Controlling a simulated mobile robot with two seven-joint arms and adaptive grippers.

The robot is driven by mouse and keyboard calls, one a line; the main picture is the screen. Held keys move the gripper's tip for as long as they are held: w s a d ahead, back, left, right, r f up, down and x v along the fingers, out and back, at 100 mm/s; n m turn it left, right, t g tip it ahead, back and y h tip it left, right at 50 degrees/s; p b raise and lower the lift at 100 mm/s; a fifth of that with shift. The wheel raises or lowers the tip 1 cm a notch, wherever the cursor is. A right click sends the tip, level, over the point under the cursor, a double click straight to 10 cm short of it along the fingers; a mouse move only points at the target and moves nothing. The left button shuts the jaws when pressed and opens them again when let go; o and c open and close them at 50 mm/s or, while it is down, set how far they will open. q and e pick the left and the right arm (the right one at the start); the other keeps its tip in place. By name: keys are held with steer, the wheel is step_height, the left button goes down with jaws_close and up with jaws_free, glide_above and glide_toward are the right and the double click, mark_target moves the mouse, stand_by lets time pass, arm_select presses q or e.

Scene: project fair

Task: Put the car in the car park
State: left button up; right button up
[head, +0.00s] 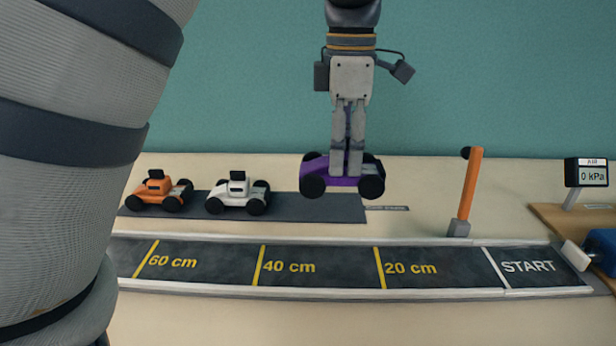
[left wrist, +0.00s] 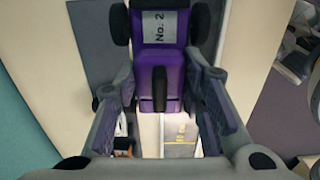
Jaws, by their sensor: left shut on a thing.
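My left gripper (head: 348,170) points down and is shut on the purple car (head: 328,182), gripping its middle. In the left wrist view the purple car (left wrist: 163,70), marked "No. 2", lies between the two fingers. In the head view the car appears over the right part of the car park, a dark grey mat (head: 310,207). It looks raised above the mat, but its exact height is hard to tell. An orange car (head: 160,190) and a white car (head: 238,193) stand side by side on the mat's left part. My right gripper is not in view.
A dark track (head: 330,267) with white edges and yellow distance marks runs in front of the mat. An orange post (head: 468,190) stands right of the mat. A pressure display (head: 586,173) and a blue device (head: 603,250) are at the far right.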

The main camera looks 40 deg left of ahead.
arm_select(q)
steer(key=w+a+f, duration=0.2)
steer(key=a+f, duration=0.1)
steer(key=f, duration=0.1)
steer(key=w+a+f+b, duration=0.1)
steer(key=w+a+f, duration=0.2)
steer(key=f, duration=0.1)
steer(key=w+a+f+b, duration=0.1)
steer(key=w+a+f, duration=0.1)
steer(key=a+f, duration=0.1)
steer(key=shift+w+a+f, duration=0.3)
steer(key=shift+w+f, duration=0.05)
steer(key=shift+f, duration=0.35)
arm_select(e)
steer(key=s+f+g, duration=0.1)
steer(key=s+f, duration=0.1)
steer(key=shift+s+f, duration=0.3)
arm_select(q)
steer(key=shift+f, duration=0.1)
steer(key=shift+s+d+f, duration=0.1)
steer(key=shift+s+f, duration=0.05)
steer(key=shift+f, duration=0.4)
steer(key=shift+c, duration=0.6)
steer(key=o, duration=1.3)
steer(key=shift+f, duration=0.15)
